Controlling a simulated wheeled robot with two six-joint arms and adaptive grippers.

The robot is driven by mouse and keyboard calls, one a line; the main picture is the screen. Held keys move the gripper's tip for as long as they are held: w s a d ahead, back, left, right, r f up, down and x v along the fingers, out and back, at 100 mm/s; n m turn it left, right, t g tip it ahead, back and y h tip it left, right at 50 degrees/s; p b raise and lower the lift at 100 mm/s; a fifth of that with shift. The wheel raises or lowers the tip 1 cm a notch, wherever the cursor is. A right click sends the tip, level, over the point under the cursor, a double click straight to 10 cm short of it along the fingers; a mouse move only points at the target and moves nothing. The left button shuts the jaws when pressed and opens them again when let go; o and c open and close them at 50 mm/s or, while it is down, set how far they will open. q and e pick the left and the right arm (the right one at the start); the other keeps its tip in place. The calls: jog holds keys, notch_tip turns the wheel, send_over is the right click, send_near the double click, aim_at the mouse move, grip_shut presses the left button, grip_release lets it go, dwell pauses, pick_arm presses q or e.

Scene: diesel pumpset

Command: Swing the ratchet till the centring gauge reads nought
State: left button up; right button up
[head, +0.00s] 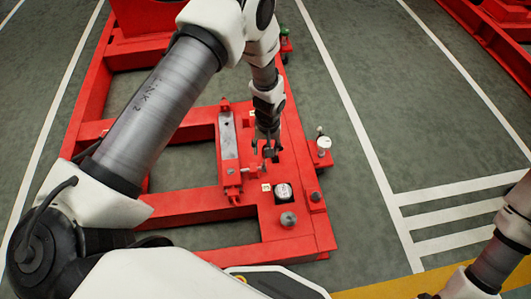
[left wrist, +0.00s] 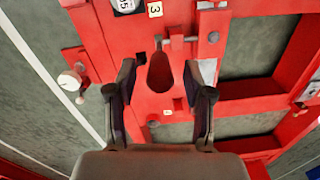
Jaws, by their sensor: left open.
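My left gripper (head: 268,148) is open, pointing down over the red frame (head: 180,203). A round white-faced gauge (head: 283,191) sits on the frame, nearer me than the gripper. It is cut off at the wrist view's top edge (left wrist: 125,5), and I cannot read its pointer. My right gripper is out of view.
A white round-topped part (head: 324,142) stands at the frame's right side. A grey knob (head: 288,218) is at the near corner. A long grey-topped red block (head: 228,137) lies left of the gripper. Green floor to the right is clear.

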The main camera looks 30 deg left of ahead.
pick_arm(q)
notch_tip(320, 180, down, 4)
jog(key=shift+r+b, duration=0.25)
jog(key=shift+b, duration=0.1)
grip_shut()
jog(key=shift+w+a+r+p, duration=0.3)
jog(key=shift+a+r+p, duration=0.05)
jog(key=shift+p, duration=0.25)
jog(key=shift+w+a+g, duration=0.15)
jog(key=shift+w+g, duration=0.1)
jog(key=shift+g, duration=0.05)
jog(key=shift+f+h, duration=0.1)
jog(key=shift+h, duration=0.2)
grip_release()
notch_tip(320, 180, up, 12)
jog(key=w, duration=0.1)
jog(key=shift+a, duration=0.15)
